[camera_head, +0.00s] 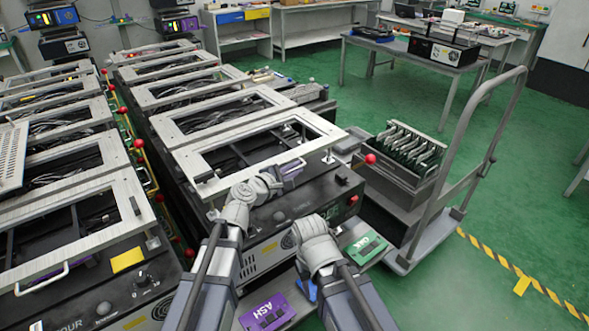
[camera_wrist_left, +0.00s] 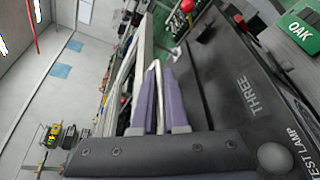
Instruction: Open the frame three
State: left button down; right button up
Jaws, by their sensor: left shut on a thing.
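Frame three is a pale metal rectangular frame (camera_head: 198,162) on top of a black box. The box front (camera_head: 320,192) carries the label THREE (camera_wrist_left: 250,95) in the left wrist view. My left gripper (camera_head: 292,170) is at the near edge of the frame. Its purple fingers (camera_wrist_left: 157,100) are shut on the pale bar handle (camera_wrist_left: 155,68) of the frame. My right arm shows low in the head view, but its gripper fingers cannot be made out.
A lever with a red ball (camera_head: 370,159) stands at the box's right. A purple ASH plate (camera_head: 268,312) and a green OAK plate (camera_head: 366,247) lie in front. A cart (camera_head: 423,248) with a bin stands to the right. Similar framed boxes stand behind and left.

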pick_arm(q)
jog(key=w+a+r+n+g+h+p, duration=0.1)
jog(key=w+a+r+n+g+p, duration=0.15)
jog(key=r+p, duration=0.75)
jog(key=w+a+r+n+g+p, duration=0.1)
jog(key=w+r+n+p, duration=0.2)
jog(key=r+p, duration=0.65)
jog(key=w+a+r+n+g+h+p, duration=0.1)
jog(key=w+a+r+n+p, duration=0.1)
jog(key=w+a+r+p, duration=0.2)
jog(key=w+a+r+n+g+h+p, duration=0.1)
jog(key=w+a+r+p, duration=0.3)
jog(key=w, duration=0.6)
jog(key=shift+a+n+p, duration=0.75)
jog(key=shift+a+p, duration=0.6)
jog(key=shift+p, duration=0.1)
jog(key=c, duration=0.9)
grip_release()
jog(key=shift+c, duration=0.2)
jog(key=shift+r, duration=0.1)
